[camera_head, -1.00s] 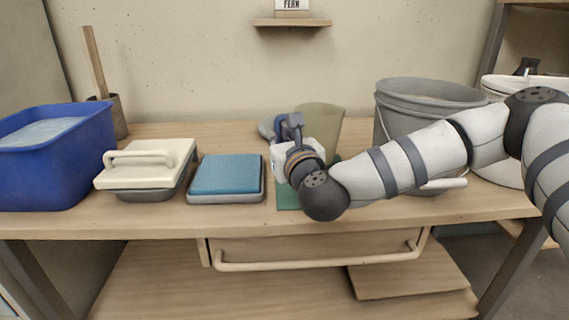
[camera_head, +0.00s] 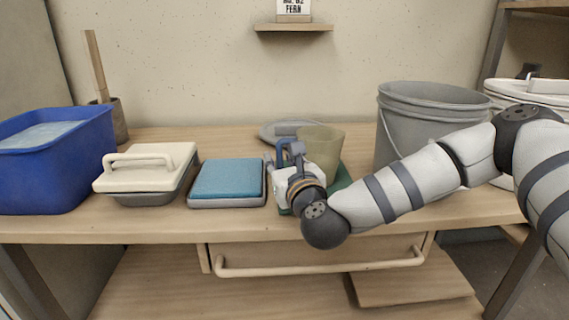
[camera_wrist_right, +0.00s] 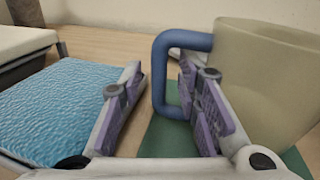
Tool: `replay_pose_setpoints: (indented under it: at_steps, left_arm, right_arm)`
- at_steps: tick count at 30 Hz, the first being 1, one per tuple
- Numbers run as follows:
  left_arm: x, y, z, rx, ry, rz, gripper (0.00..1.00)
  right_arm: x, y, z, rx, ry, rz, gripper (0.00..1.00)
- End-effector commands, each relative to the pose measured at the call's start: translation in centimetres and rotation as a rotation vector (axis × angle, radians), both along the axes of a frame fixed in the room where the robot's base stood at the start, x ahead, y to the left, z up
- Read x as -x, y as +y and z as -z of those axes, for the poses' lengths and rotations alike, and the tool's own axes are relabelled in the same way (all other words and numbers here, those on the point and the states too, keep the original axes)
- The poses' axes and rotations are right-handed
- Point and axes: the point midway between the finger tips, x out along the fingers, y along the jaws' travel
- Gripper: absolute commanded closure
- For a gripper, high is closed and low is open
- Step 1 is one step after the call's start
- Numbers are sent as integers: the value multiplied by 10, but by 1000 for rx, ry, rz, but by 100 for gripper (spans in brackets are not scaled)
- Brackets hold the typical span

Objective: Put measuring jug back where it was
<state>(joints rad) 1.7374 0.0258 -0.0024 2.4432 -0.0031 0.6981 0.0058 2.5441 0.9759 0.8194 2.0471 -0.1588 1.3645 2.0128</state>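The measuring jug (camera_head: 324,150) is a translucent yellowish cup with a blue handle. It stands upright on a green mat (camera_head: 344,180) on the workbench. In the right wrist view the jug (camera_wrist_right: 262,80) fills the right side, with the green mat (camera_wrist_right: 165,138) under it. My right gripper (camera_head: 286,158) is at the handle side of the jug. In the wrist view its fingers (camera_wrist_right: 160,78) are spread apart, with the handle between them, close to the right finger. My left gripper is not in view.
Left of the mat are a blue sponge on a grey tray (camera_head: 228,180), a cream-lidded box (camera_head: 150,172) and a blue tub (camera_head: 60,165). A grey dish (camera_head: 280,131) lies behind the jug.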

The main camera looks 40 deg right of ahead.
Motion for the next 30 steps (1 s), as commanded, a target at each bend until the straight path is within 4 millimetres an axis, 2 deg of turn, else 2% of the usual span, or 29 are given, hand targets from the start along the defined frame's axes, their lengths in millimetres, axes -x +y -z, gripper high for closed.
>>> replay_pose_setpoints:
  at_steps: [5,15,18,22,30]
  left_arm:
    - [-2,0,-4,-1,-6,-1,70]
    - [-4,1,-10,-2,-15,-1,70]
    - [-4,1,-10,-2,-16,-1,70]
    - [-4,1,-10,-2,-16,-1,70]
    - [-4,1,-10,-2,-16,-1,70]
  right_arm:
    - [25,9,-2,-2,2,-3,70]
    - [96,33,-3,-2,2,-3,70]
    - [108,37,-3,0,1,-1,70]
    - [114,38,-4,0,-1,1,70]
    - [114,38,-4,0,-1,1,70]
